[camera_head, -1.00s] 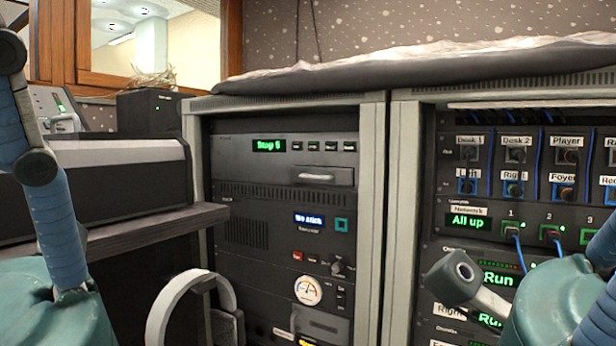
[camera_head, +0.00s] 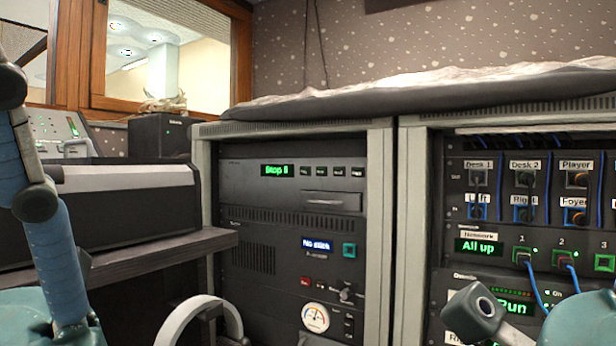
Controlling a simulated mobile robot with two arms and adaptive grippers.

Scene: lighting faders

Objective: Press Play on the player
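The player appears to be the dark unit (camera_head: 240,185) at the top of the left rack. Its green display (camera_head: 277,170) reads "Stop" and a character too blurred to be sure of. A row of several small buttons (camera_head: 322,171) sits right of the display; their labels are too small to read. A drawer-like panel (camera_head: 331,200) is below them. My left arm (camera_head: 45,215) comes in at the left edge, well away from the player. A grey link of my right arm (camera_head: 474,314) shows at the lower right. Neither gripper's fingers are in view.
Below the player, a unit with a blue display (camera_head: 317,245) and a dial (camera_head: 315,318) fills the rack. The right rack (camera_head: 410,230) holds a patch panel with blue cables. Dark padding (camera_head: 330,106) covers the racks.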

